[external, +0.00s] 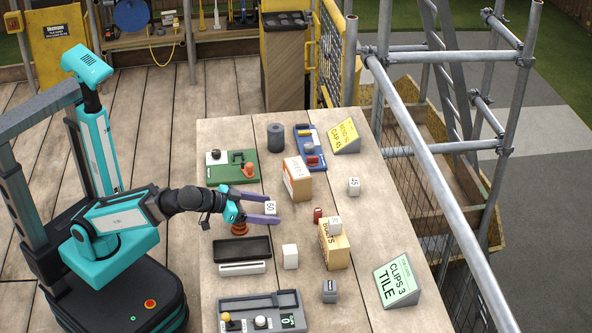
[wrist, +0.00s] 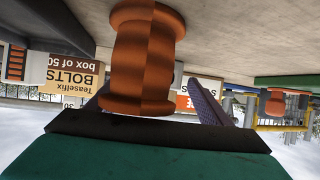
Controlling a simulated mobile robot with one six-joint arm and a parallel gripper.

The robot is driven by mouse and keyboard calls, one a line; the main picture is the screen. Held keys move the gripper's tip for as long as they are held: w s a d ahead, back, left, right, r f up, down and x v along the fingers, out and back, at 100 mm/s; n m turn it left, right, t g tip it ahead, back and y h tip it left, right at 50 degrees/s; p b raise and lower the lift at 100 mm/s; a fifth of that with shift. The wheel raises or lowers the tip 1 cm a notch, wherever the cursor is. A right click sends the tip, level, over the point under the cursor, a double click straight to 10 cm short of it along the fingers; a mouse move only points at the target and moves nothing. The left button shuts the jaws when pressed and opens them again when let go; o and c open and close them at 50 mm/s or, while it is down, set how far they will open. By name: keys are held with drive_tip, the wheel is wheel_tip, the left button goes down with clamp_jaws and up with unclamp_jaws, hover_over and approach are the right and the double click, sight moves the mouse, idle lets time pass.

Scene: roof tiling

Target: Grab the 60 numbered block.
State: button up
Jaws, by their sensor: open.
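The white block numbered 60 (external: 270,208) stands on the table in the external view. My gripper (external: 275,210) is open, with its two purple fingers on either side of this block. I cannot tell whether either finger touches it. In the wrist view, which is upside down, my gripper's fingers (wrist: 155,100) show partly behind a brown-orange turned piece (wrist: 148,60). The 60 block cannot be made out there. The turned piece also shows close under my gripper in the external view (external: 240,229).
A bolts box (external: 334,247) with a small white block on top stands to the right. Another box (external: 297,180) stands behind the gripper. A black tray (external: 242,249), a plain white block (external: 290,256) and a block numbered 45 (external: 354,186) are nearby. The table's right side has bare patches.

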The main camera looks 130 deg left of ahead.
idle(0.3)
drive_tip(key=c, duration=1.1)
drive_tip(key=shift+r, duration=0.1)
wheel_tip(320, 180, up, 10)
drive_tip(key=p, duration=0.3)
drive_tip(key=shift+p, duration=0.3)
